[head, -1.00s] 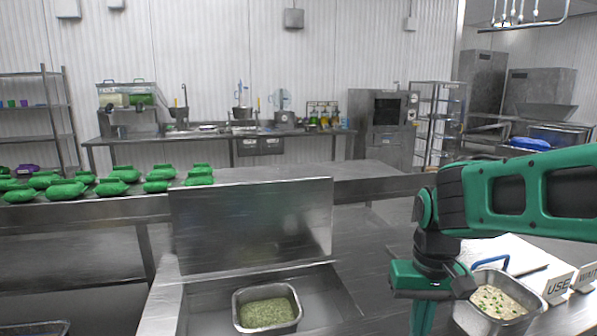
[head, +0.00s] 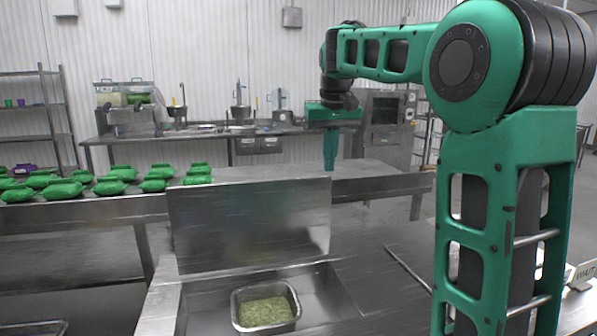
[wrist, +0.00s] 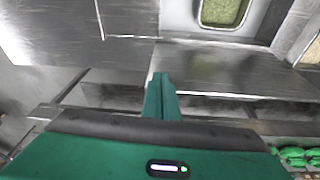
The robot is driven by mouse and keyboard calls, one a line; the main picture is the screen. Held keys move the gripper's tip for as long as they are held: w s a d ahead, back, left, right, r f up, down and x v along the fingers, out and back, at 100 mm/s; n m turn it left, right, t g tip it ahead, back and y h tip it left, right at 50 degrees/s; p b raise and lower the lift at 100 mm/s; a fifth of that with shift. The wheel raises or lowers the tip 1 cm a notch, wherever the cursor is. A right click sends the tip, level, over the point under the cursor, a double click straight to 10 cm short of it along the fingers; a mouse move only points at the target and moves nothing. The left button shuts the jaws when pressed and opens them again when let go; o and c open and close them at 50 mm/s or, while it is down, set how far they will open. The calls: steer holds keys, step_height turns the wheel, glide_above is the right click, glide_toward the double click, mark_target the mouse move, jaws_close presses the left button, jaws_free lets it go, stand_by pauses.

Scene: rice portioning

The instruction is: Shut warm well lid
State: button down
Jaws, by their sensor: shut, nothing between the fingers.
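The warm well lid (head: 250,222) is a flat steel panel standing open, nearly upright, at the back edge of the well. The well (head: 205,312) is uncovered below it, and a steel pan (head: 265,308) of greenish grain sits inside. The pan's edge also shows at the top of the wrist view (wrist: 224,10). My gripper (head: 331,168) is raised with its fingers pointing down, beyond and just right of the lid's top right corner in the head view. Its fingers (wrist: 160,77) are shut and empty. I see no contact with the lid.
Several green bags (head: 60,190) lie on the shelf behind the lid, at left. A steel counter (head: 375,255) extends right of the well. A back bench with equipment stands along the wall.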

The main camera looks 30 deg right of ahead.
steer(key=w+a+r+n+t, duration=0.1)
steer(key=w+a+r, duration=0.35)
steer(key=w, duration=0.45)
steer(key=w+d+x, duration=0.1)
steer(key=x, duration=0.9)
steer(key=s, duration=0.3)
steer(key=s+a+r, duration=0.1)
steer(key=shift+s+a, duration=0.15)
steer(key=shift+s+a, duration=0.1)
